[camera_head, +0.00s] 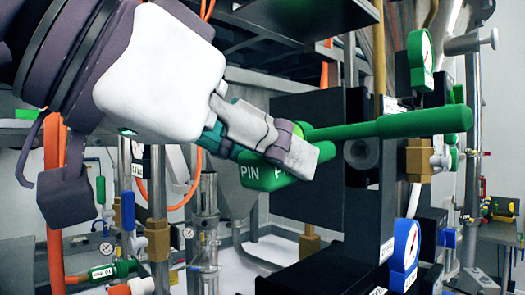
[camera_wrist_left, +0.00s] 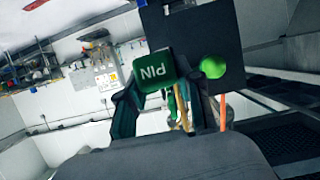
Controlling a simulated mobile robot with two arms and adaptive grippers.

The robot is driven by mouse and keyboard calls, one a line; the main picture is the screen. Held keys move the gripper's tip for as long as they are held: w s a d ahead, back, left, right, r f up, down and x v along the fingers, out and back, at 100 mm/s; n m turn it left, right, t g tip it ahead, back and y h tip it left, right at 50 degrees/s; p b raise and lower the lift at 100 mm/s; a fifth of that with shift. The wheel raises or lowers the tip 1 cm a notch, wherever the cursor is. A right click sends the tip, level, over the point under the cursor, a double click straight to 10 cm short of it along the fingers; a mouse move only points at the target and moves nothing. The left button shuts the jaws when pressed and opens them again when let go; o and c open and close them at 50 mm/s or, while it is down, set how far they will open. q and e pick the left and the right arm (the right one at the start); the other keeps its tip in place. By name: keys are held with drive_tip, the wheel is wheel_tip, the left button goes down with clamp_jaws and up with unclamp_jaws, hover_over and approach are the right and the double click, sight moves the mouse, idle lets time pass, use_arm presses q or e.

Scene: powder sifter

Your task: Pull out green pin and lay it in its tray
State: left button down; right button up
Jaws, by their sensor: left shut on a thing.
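The green pin (camera_head: 400,125) has a long rounded bar and a block handle marked PIN. My left gripper (camera_head: 285,150) is shut on the handle, whose lower part shows below the fingers. The bar points right and crosses in front of black machine parts. In the left wrist view the PIN block (camera_wrist_left: 155,72) sits between the two fingers, and a round green end (camera_wrist_left: 213,67) shows to its right. I cannot tell whether any part of the pin still sits in a hole. I cannot make out its tray. My right gripper is not in view.
A black frame (camera_head: 362,200) with gauges stands close behind the pin. A green gauge (camera_head: 420,60) is above the bar and a blue gauge (camera_head: 404,255) is below. Pipes and valves stand at the lower left. A bench (camera_head: 497,232) is at the far right.

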use_arm(q)
drive_tip(key=shift+s+a, duration=0.7)
drive_tip(key=shift+a, duration=0.2)
drive_tip(key=shift+s+a, duration=0.65)
drive_tip(key=shift+a, duration=0.2)
